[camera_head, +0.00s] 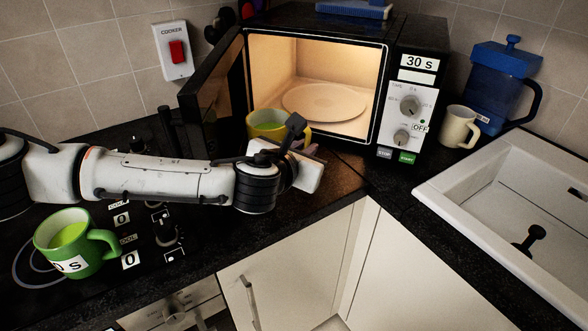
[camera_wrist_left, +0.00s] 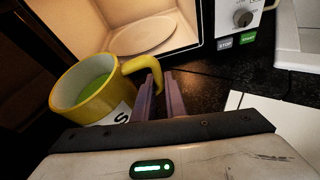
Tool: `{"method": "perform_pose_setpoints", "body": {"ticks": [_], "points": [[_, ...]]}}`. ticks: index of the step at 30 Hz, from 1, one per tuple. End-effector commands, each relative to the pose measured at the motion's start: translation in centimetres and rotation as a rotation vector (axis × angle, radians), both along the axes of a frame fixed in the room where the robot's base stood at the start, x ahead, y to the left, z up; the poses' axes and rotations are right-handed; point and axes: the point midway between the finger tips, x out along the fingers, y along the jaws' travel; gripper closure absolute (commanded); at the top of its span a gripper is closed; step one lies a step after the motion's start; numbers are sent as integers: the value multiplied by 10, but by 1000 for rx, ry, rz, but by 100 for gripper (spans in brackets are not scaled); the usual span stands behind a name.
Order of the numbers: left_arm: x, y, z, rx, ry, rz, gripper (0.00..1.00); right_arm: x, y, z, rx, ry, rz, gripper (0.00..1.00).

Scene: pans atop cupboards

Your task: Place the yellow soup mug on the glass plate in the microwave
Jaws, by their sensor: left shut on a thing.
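The yellow soup mug (camera_head: 266,121) is in front of the open microwave (camera_head: 318,20), near its left side. It stands upright or nearly so, with green contents, and also shows in the left wrist view (camera_wrist_left: 85,105). My left gripper (camera_head: 306,146) is shut on the mug's handle, which shows between its fingertips (camera_wrist_left: 158,82) in the left wrist view. I cannot tell whether the mug's base touches the counter. The glass plate (camera_head: 325,102) lies bare inside the lit microwave; it also shows in the left wrist view (camera_wrist_left: 145,36). My right gripper is not in view.
The microwave door (camera_head: 213,85) stands open at the left. A green mug (camera_head: 70,245) stands on the hob at the front left. A cream mug (camera_head: 457,127) and a blue cafetiere (camera_head: 497,85) stand right of the microwave, by the white sink (camera_head: 437,192).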

Motion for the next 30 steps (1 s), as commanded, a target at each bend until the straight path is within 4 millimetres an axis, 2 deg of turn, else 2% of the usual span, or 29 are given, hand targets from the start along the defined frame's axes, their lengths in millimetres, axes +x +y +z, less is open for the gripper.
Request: {"method": "perform_pose_setpoints", "body": {"ticks": [3,5,10,15,28,29,30], "points": [[1,0,-17,1,-5,0,100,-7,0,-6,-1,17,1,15],[1,0,-22,1,-7,0,100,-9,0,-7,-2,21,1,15],[1,0,-34,0,-7,0,100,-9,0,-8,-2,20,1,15],[1,0,-58,2,-5,1,100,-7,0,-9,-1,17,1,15],[1,0,-66,1,-7,1,100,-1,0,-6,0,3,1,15],[0,0,-69,0,-1,1,87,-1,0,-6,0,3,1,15],[0,0,-68,0,-1,1,81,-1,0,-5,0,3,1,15]]}}
